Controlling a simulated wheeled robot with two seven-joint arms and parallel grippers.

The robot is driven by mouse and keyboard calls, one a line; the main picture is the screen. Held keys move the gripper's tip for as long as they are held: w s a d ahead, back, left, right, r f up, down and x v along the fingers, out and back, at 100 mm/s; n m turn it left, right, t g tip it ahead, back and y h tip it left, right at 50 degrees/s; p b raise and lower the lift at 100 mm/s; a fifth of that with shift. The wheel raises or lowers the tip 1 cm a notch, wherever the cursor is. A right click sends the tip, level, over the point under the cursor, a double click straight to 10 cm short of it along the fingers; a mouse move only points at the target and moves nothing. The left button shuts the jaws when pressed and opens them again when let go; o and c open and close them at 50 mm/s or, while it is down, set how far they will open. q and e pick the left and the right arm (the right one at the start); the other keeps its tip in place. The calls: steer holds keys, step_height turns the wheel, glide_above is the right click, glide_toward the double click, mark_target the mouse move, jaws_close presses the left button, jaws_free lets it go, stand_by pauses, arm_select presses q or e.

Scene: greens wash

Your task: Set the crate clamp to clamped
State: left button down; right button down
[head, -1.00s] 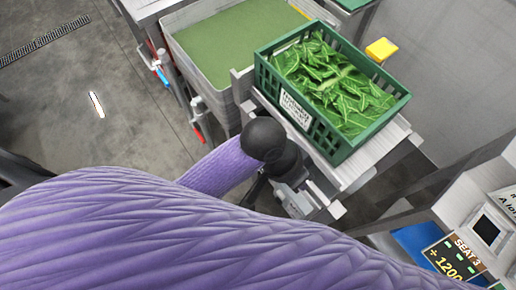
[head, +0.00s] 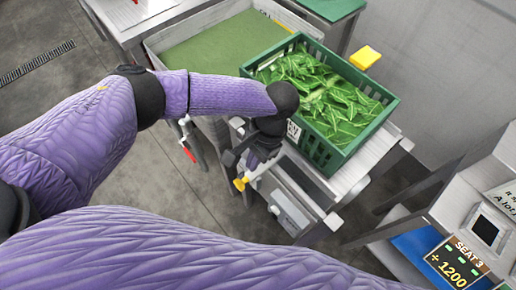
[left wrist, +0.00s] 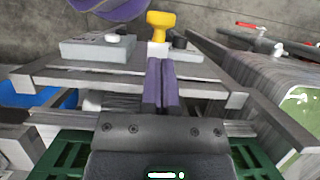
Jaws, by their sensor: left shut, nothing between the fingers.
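The crate clamp seems to be the yellow-handled part (head: 241,183) at the left front of the crate stand; the yellow handle also shows upright in the left wrist view (left wrist: 160,22). Its exact setting is hard to tell. The green crate (head: 362,138) full of leaves sits on the stand, and its slotted wall shows at the bottom of the left wrist view (left wrist: 72,156). My left gripper (head: 252,163) is shut and empty at the crate's near left side, close to the yellow handle. Its fingers (left wrist: 161,85) point toward the handle, apparently apart from it. My right gripper is not in view.
A wash tank (head: 215,42) of green water stands behind and left of the crate. A yellow block (head: 365,57) is behind the crate. A sign reading SEAT 3 (head: 460,262) is at lower right. Open floor lies to the left.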

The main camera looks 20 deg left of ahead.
mark_target(239, 182)
arm_select(q)
steer(key=x, duration=0.3)
steer(key=shift+f, duration=0.15)
steer(key=shift+s+a+r+p, duration=0.4)
steer(key=shift+s+p, duration=0.25)
steer(key=shift+p, duration=0.4)
steer(key=shift+s+a+f+p, duration=0.1)
steer(key=shift+s+a+p, duration=0.1)
steer(key=shift+s+p, duration=0.15)
steer(key=shift+s+a+f, duration=0.1)
steer(key=shift+a+f, duration=0.05)
steer(key=shift+f, duration=0.15)
